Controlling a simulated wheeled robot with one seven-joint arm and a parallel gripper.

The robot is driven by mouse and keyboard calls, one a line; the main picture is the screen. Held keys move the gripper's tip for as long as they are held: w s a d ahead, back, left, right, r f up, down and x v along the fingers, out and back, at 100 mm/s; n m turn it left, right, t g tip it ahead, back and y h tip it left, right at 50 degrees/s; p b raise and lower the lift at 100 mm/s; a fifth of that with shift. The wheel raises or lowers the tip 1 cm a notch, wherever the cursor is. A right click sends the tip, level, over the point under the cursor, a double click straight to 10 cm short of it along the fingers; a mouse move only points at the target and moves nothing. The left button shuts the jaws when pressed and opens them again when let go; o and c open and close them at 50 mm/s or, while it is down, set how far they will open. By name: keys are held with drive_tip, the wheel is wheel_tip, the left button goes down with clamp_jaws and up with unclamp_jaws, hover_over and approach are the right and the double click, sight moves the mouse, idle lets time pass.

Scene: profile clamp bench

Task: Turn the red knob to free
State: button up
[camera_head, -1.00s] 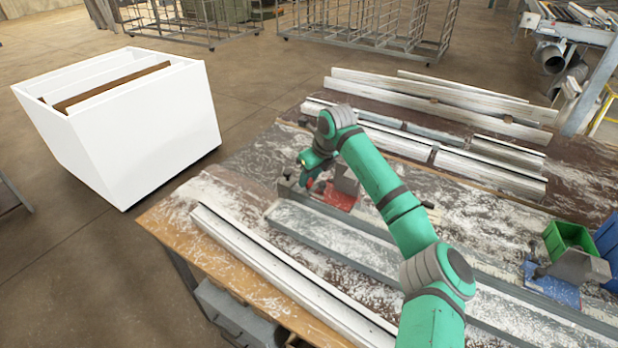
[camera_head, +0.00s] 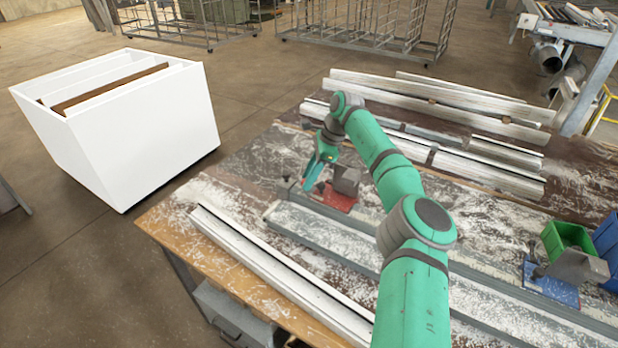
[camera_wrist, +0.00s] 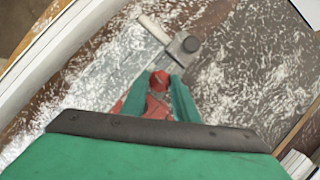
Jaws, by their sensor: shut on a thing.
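The red knob (camera_wrist: 159,80) shows in the wrist view between the two green fingers of my gripper (camera_wrist: 160,84). The fingers are shut on it, one at each side. In the head view my gripper (camera_head: 308,184) points down at the left end of the red clamp plate (camera_head: 340,199), and the knob is hidden or too small to tell. A grey clamp block (camera_head: 346,180) stands on the red plate, just right of my gripper. The knob's pointing direction cannot be read.
A long grey rail (camera_head: 350,246) and a white profile (camera_head: 270,268) lie on the dusty bench. A second clamp with a blue plate (camera_head: 551,288) stands at the right, near a green bin (camera_head: 566,238). More profiles (camera_head: 440,108) lie at the back. A white crate (camera_head: 165,135) stands left.

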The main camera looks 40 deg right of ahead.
drive_tip(key=shift+n+g, duration=0.4)
drive_tip(key=shift+n, duration=0.4)
drive_tip(key=o, duration=1)
drive_tip(key=shift+o, duration=0.2)
drive_tip(key=shift+n, duration=0.3)
